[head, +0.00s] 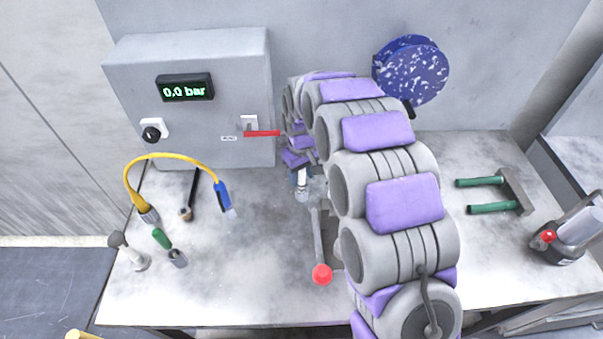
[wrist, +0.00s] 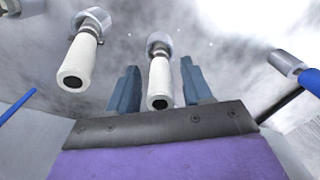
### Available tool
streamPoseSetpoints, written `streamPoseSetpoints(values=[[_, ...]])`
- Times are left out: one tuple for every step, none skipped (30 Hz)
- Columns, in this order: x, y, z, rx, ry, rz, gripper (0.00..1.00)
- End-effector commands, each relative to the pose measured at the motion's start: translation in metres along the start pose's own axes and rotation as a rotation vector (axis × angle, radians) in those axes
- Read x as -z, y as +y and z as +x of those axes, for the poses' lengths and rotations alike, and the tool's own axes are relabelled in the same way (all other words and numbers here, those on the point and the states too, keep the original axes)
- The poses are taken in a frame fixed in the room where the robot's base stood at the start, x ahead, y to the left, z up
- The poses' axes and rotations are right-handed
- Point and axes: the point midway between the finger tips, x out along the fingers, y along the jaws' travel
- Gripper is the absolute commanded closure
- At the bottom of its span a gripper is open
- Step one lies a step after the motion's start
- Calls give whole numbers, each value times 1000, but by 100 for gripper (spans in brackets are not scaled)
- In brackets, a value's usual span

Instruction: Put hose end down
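A yellow hose (head: 170,158) arches over the left of the bench, and its blue end (head: 224,194) with a metal tip points down near the bench top. In the wrist view my gripper (wrist: 160,68) has its two blue-grey fingers apart. A white fitting (wrist: 159,82) with a metal nut shows between them, with a gap on each side; I cannot tell its depth. A second white fitting (wrist: 80,62) is to the left. A metal tip with a blue body (wrist: 310,80) shows at the right edge.
A grey box (head: 222,120) with a 0.0 bar display (head: 186,90) and a red lever (head: 262,133) stands at the back. A red-knobbed lever (head: 321,273) is mid-bench. The front left bench (head: 230,290) is clear.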

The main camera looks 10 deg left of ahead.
Motion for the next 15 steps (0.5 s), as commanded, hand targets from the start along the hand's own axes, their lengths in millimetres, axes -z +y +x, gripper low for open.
streamPoseSetpoints(values=[[0, 0, 0, 0, 0, 0, 50], [0, 0, 0, 0, 0, 0, 50], [0, 0, 0, 0, 0, 0, 50], [0, 0, 0, 0, 0, 0, 50], [0, 0, 0, 0, 0, 0, 50], [0, 0, 0, 0, 0, 0, 50], [0, 0, 0, 0, 0, 0, 50], [0, 0, -1, 0, 1, 0, 50], [0, 0, -2, 0, 1, 0, 50], [0, 0, -4, -1, 2, 0, 50], [0, 0, -6, -1, 2, 0, 50], [1, 0, -9, -1, 3, 0, 50], [1, 0, -12, -1, 3, 0, 50], [1, 1, -16, -1, 4, 0, 50], [1, 1, -21, -1, 4, 0, 50]])
